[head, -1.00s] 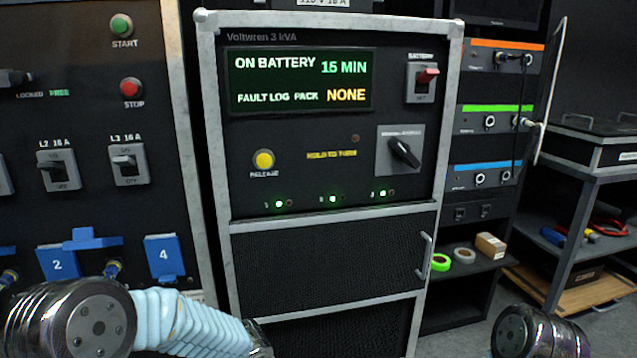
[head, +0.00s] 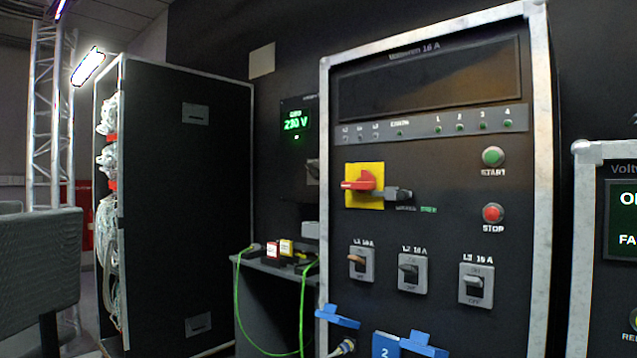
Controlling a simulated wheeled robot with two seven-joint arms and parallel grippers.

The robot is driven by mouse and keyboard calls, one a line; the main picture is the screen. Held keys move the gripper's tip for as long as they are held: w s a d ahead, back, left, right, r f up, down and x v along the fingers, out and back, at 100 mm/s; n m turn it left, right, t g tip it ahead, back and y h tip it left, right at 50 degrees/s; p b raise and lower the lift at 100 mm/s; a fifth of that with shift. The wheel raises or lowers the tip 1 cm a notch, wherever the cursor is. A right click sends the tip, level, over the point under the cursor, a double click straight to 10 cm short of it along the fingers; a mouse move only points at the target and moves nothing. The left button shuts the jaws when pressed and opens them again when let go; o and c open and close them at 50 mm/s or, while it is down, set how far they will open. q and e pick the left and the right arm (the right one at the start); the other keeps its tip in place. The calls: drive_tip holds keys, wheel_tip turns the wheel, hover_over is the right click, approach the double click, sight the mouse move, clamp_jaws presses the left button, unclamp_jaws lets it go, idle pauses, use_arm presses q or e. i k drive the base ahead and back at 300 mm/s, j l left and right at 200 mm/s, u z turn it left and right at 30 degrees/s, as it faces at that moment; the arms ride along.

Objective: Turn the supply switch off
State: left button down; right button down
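A red rotary handle (head: 358,183) sits on a yellow plate (head: 376,197) on the front of the tall black cabinet (head: 440,320), with its grip lying roughly level. A grey locking piece (head: 398,194) is right beside it. On the wall behind, a panel display (head: 296,123) reads 230 V in green. A grey switch (head: 313,170) below it is partly hidden by the cabinet's edge, and its position is not clear. No readable label tells which one is the supply switch. Neither of my grippers shows in the head view.
Three breakers, L1 (head: 359,263), L2 (head: 411,269) and L3 (head: 476,284), sit below. START (head: 492,157) and STOP (head: 492,214) buttons are at right. A small table (head: 275,268) with a green cable stands left of the cabinet; a chair (head: 38,258) is far left.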

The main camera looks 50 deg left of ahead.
sight(315, 173)
drive_tip(key=u, duration=1.75)
drive_tip(key=j+z, duration=0.1)
drive_tip(key=z, duration=0.35)
drive_tip(key=i+j+z, duration=0.1)
drive_tip(key=z, duration=0.3)
drive_tip(key=j+z, duration=0.15)
drive_tip(key=z, duration=0.3)
drive_tip(key=i+j+z, duration=0.1)
drive_tip(key=j+z, duration=0.2)
drive_tip(key=j, duration=0.35)
drive_tip(key=j+z, duration=0.3)
drive_tip(key=j, duration=0.35)
drive_tip(key=k+j+z, duration=0.1)
drive_tip(key=j+z, duration=0.2)
drive_tip(key=j, duration=0.35)
drive_tip(key=k+j+z, duration=0.1)
drive_tip(key=j+z, duration=0.2)
drive_tip(key=j, duration=0.4)
